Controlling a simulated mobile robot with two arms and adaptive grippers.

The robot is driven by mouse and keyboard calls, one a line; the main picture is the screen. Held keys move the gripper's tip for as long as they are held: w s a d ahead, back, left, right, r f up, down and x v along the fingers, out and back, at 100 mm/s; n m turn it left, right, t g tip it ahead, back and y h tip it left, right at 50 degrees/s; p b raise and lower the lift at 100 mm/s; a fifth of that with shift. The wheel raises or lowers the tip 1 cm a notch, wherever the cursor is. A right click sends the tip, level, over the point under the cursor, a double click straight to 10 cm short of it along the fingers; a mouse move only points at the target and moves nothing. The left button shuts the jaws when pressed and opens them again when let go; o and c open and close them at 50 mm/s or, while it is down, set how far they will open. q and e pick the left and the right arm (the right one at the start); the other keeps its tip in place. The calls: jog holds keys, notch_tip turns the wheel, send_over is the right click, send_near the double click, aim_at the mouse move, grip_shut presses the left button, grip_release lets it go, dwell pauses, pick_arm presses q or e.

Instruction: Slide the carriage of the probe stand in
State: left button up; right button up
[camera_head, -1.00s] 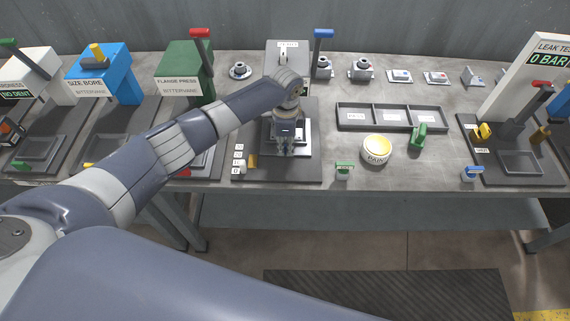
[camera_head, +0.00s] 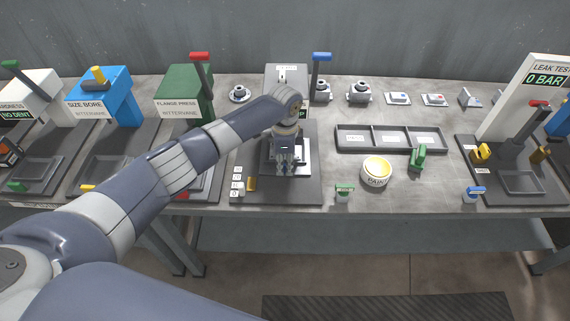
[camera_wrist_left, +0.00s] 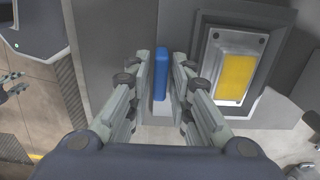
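The probe stand (camera_head: 284,74) is the grey unit with a blue-topped lever at the back middle of the bench. Its dark base plate (camera_head: 303,191) reaches toward the front edge, and my forearm hides part of it. In the left wrist view a blue upright bar (camera_wrist_left: 161,75) stands between the fingers of my left gripper (camera_wrist_left: 161,68). The gaps beside it are very narrow, and I cannot tell whether the fingers press on it.
A green flange press (camera_head: 184,95) stands left of the stand. A yellow panel (camera_wrist_left: 236,78) in a grey frame lies right of the fingers in the wrist view.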

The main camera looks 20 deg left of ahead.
pick_arm(q)
notch_tip(320, 180, up, 12)
jog(key=shift+f, duration=0.25)
